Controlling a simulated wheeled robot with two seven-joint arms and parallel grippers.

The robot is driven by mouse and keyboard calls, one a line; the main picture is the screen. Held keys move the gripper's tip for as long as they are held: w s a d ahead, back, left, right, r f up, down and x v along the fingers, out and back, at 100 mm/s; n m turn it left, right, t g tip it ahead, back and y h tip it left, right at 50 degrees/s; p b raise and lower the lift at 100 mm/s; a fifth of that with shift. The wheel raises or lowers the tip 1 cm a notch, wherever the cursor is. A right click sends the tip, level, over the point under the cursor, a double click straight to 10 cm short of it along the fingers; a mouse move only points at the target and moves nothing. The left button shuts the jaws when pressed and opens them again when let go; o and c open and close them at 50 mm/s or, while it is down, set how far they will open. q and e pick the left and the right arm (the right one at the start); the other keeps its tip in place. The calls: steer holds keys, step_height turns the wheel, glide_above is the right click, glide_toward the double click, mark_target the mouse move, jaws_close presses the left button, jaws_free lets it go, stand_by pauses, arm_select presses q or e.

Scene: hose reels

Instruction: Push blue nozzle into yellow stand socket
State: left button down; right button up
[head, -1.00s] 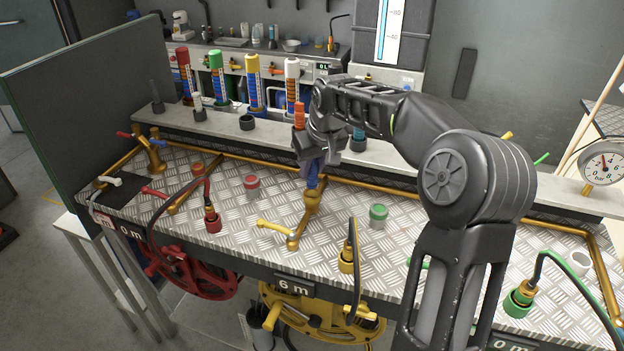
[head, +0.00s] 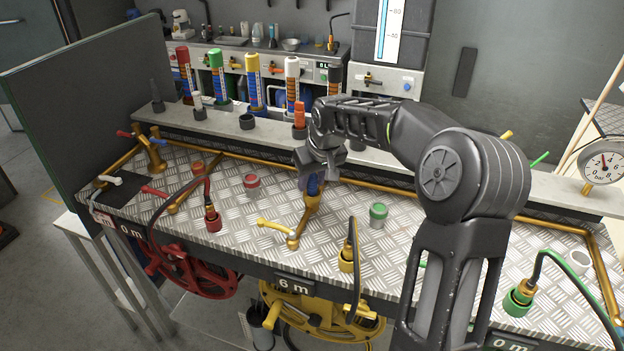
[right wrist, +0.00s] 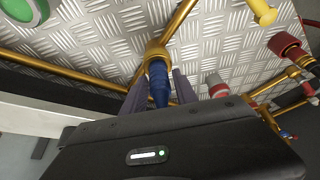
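The blue nozzle (head: 314,187) points down at the brass-yellow stand socket (head: 309,208) in the middle of the bench. Its lower end meets the socket mouth; I cannot see how deep it sits. In the right wrist view the nozzle (right wrist: 158,82) lines up with the socket (right wrist: 154,50). My right gripper (head: 314,181) reaches down from above with a grey finger on each side of the nozzle and looks shut on it. The gripper body hides the nozzle's upper part. My left gripper is not in view.
A yellow valve handle (head: 272,225) lies just in front of the socket. A green-capped fitting (head: 378,214) stands to the right, a red one (head: 252,184) to the left. A brass pipe (head: 365,184) and a grey ledge (head: 220,121) run behind. A yellow reel (head: 340,318) hangs below.

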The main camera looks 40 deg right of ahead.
steer(key=shift+o, duration=1)
steer(key=shift+r, duration=0.15)
steer(key=shift+r, duration=0.2)
steer(key=b+v, duration=0.1)
steer(key=v, duration=1)
steer(key=shift+s+r, duration=0.15)
steer(key=shift+r, duration=0.2)
steer(key=shift+a+f, duration=0.1)
